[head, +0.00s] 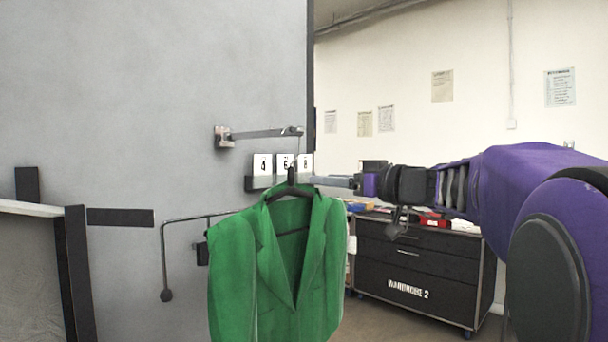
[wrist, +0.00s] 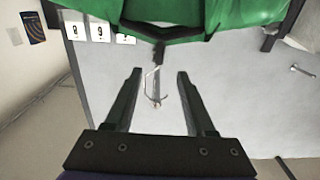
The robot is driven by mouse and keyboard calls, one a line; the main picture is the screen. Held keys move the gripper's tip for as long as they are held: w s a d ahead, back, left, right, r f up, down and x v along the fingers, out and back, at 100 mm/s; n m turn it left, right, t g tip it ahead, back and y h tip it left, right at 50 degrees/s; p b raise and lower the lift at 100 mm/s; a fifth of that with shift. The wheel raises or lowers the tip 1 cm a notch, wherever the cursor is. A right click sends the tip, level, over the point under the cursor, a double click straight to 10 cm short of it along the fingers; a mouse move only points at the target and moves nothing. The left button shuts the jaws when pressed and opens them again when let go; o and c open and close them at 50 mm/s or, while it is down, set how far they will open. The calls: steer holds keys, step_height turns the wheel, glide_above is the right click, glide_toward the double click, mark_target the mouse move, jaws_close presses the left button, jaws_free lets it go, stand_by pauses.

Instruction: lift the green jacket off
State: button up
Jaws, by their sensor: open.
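The green jacket (head: 240,265) hangs on a dark hanger (head: 291,182) below the end of a metal wall arm (head: 265,133). Its front is open, and the lower hem is cut off by the picture's edge. My gripper (head: 325,182) comes in from the right, level with the hanger's neck. In the wrist view, my gripper (wrist: 158,75) is open, its two fingers apart. The hanger's thin metal hook (wrist: 155,85) shows between them, and the jacket (wrist: 240,12) fills the top edge. I cannot tell whether a finger touches the hanger.
White number cards (head: 262,164) sit on a dark holder behind the hanger. A bent thin rod (head: 164,255) sticks out left of the jacket. A black drawer cabinet (head: 415,262) with items on top stands behind my arm. A grey wall panel (head: 130,90) backs the jacket.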

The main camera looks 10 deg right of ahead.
mark_target(293, 168)
steer(key=shift+x, duration=5.5)
jaws_close()
steer(key=shift+r, duration=0.15)
steer(key=shift+r, duration=0.4)
steer(key=shift+s+d, duration=0.1)
